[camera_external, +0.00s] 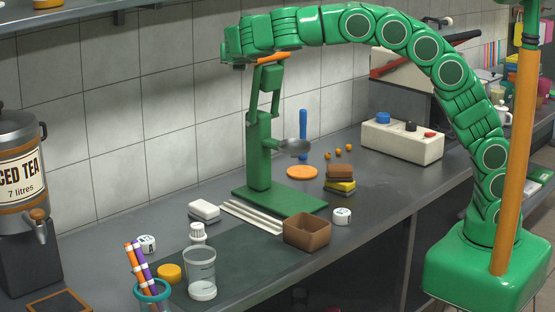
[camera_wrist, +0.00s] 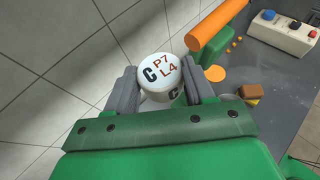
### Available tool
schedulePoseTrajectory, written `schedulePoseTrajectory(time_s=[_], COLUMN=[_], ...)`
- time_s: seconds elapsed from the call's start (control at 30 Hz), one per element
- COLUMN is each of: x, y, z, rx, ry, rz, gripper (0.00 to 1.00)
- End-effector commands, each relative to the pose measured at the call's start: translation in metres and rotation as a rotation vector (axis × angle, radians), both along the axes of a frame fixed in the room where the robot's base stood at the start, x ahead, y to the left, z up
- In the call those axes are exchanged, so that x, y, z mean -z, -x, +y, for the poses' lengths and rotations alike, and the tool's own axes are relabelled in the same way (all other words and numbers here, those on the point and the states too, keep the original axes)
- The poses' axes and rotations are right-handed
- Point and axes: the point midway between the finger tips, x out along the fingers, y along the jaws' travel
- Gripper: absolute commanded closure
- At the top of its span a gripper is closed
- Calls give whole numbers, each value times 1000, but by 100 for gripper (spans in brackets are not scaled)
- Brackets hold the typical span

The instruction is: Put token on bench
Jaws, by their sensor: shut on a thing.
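A white round token (camera_wrist: 159,72) with black and red print, "C P7 L4", sits between the two grey fingers of my gripper (camera_wrist: 160,86) in the wrist view. The gripper is shut on it. In the external view my gripper (camera_external: 234,62) is high above the bench (camera_external: 375,190), at the top of the green press (camera_external: 262,165), by its orange handle (camera_external: 272,59). The token is hidden there. Two similar white printed pieces stand on the bench, one at the left (camera_external: 146,244) and one at the right (camera_external: 342,216).
A brown box (camera_external: 306,231), clear cup (camera_external: 201,272), pen holder (camera_external: 152,291) and drink dispenser (camera_external: 22,170) stand at the front and left. An orange disc (camera_external: 302,172), stacked blocks (camera_external: 340,180) and control box (camera_external: 403,140) lie right. The tiled wall (camera_external: 110,110) is close behind.

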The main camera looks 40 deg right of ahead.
Motion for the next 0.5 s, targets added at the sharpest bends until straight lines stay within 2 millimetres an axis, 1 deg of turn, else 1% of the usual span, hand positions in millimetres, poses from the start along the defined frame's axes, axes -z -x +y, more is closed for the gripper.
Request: schedulePoseTrajectory(time_s=[0.1, 0.2, 0.37, 0.5], x=[-16, -25, -36, -38], y=[5, 9, 13, 9], z=[-14, -25, -45, -66], rx=[46, 79, 127, 150], ry=[-2, 0, 0, 0], rz=[1, 3, 1, 2], gripper=[76, 76, 76, 76])
